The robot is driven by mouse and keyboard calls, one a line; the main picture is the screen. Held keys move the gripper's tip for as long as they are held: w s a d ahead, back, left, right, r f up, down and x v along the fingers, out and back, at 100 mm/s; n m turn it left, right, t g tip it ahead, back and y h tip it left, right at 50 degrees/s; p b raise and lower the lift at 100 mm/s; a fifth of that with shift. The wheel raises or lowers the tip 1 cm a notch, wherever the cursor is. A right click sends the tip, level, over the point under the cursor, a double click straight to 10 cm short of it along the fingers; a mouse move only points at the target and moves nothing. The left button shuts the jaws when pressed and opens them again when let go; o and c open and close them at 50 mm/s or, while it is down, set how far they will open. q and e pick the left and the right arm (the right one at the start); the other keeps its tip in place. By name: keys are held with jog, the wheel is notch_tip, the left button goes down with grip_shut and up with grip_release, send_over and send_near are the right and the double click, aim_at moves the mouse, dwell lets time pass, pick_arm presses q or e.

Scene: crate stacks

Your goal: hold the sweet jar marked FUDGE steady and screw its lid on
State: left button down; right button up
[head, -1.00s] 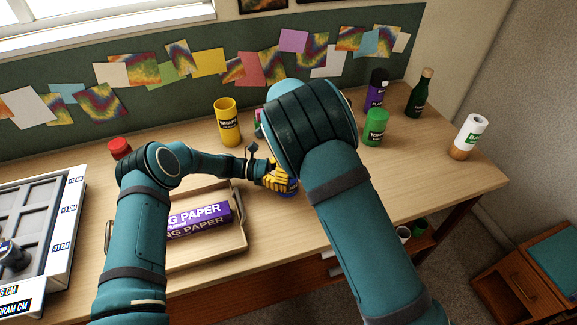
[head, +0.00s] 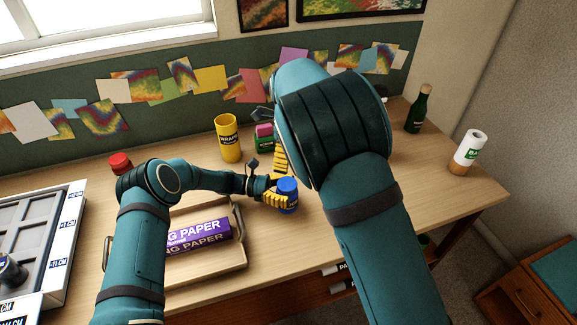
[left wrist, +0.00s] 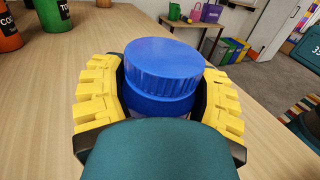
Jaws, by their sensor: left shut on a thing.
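A tray (head: 243,262) holds a purple paper box (head: 198,236). A yellow can (head: 228,138) and a green-and-pink item (head: 265,138) stand behind. A green bottle (head: 418,110) and a white roll (head: 470,150) stand right. The desk right of the jar is clear.

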jog(key=shift+r, duration=0.5)
pick_arm(q)
grip_release()
jog(key=shift+a, duration=0.1)
jog(key=a, duration=0.2)
jog(key=w+a, duration=0.1)
jog(key=a, duration=0.4)
jog(key=shift+w+a, duration=0.1)
jog(key=shift+w, duration=0.05)
